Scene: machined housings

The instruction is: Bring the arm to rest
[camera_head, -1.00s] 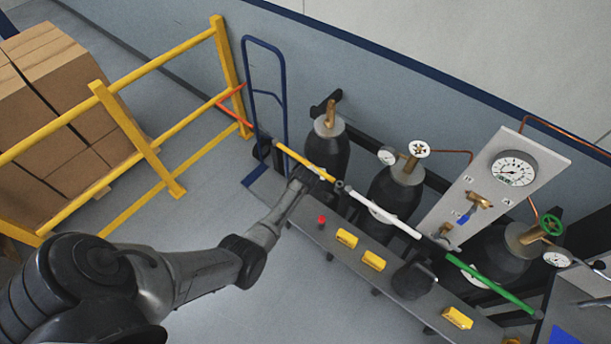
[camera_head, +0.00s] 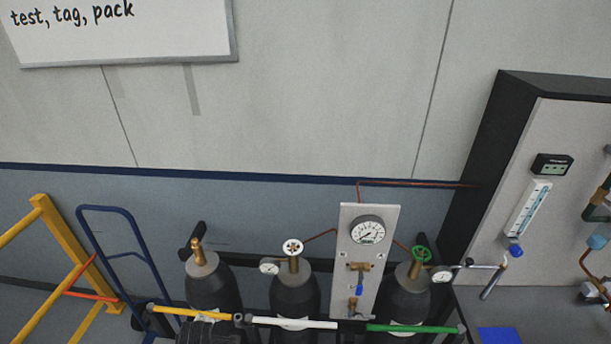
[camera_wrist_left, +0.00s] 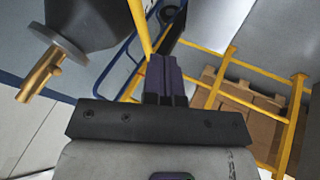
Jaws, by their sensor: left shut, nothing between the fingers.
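My left gripper (camera_wrist_left: 165,72) shows in the left wrist view with its dark fingers together and nothing between them. A dark cylinder (camera_wrist_left: 95,22) with a brass valve stub (camera_wrist_left: 38,82) is at the upper left of that view, beside the gripper. A yellow bar (camera_wrist_left: 139,26) runs just beyond the fingertips; I cannot tell whether they touch it. In the head view only a dark ribbed part shows at the bottom edge, and the left fingers cannot be made out. My right gripper is in neither view.
Several dark cylinders (camera_head: 296,297) stand along the wall behind a yellow, white (camera_head: 293,323) and green bar. A gauge panel (camera_head: 369,270) rises between them. A blue hand truck (camera_head: 120,254) and yellow railing (camera_head: 62,235) are left. Cardboard boxes (camera_wrist_left: 232,123) show in the wrist view.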

